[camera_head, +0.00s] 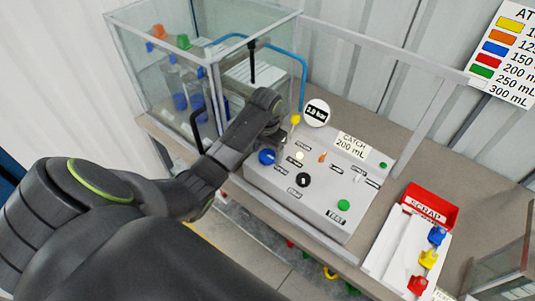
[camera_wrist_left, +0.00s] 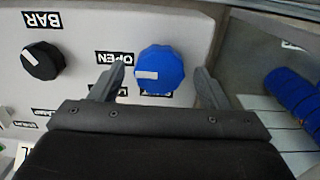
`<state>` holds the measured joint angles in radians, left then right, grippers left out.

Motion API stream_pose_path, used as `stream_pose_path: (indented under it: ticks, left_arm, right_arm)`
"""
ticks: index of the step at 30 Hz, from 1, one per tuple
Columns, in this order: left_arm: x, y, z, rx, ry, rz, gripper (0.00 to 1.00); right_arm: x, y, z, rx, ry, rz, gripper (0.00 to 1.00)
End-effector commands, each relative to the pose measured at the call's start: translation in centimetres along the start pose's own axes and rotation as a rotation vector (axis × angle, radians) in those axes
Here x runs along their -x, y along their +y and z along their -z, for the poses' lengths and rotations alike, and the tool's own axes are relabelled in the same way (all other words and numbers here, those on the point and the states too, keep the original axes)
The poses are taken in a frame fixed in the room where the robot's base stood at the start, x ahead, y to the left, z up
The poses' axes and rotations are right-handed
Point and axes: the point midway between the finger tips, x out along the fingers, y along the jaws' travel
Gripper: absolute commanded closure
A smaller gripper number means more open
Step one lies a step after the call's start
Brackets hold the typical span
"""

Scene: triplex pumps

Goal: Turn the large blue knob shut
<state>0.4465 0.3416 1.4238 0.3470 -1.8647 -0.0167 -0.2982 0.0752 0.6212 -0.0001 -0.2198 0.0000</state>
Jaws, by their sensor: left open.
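The large blue knob (camera_head: 267,157) sits on the sloped panel (camera_head: 320,208) of the pump console, near its left end. In the left wrist view the blue knob (camera_wrist_left: 160,70) has a white mark pointing to the picture's left, towards a label reading OPEN (camera_wrist_left: 115,58). My left gripper (camera_wrist_left: 159,78) is open, with one finger on each side of the knob. Whether the fingers touch it cannot be told. In the head view my left gripper (camera_head: 273,138) is just above the knob, its fingers hard to make out. My right gripper is not in view.
A black knob (camera_head: 303,180) and a green button (camera_head: 343,205) are on the same panel. A clear-walled cabinet (camera_head: 160,75) with blue-capped bottles stands at the left. A red scrap bin (camera_head: 430,205) and a white tray (camera_head: 392,245) are at the right.

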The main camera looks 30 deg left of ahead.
Motion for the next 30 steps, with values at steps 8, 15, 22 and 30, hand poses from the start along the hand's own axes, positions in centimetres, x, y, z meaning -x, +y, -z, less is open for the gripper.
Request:
stream_pose_path:
  ticks: [8, 15, 22, 30]
  left_arm:
    - [-0.35, 0.07, -0.07, 0.000, 0.000, 0.000, 0.30]
    - [-0.33, 0.06, -0.07, 0.000, 0.000, 0.000, 0.45]
    - [-0.33, 0.05, -0.07, 0.000, -0.001, 0.000, 0.75]
    - [-0.14, 0.07, -0.09, 0.027, -0.002, -0.001, 0.75]
  right_arm:
    - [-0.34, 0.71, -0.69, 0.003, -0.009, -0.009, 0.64]
    - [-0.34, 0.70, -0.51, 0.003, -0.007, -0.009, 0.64]
    - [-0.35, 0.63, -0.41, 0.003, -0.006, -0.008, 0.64]
    - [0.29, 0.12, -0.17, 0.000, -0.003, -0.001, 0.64]
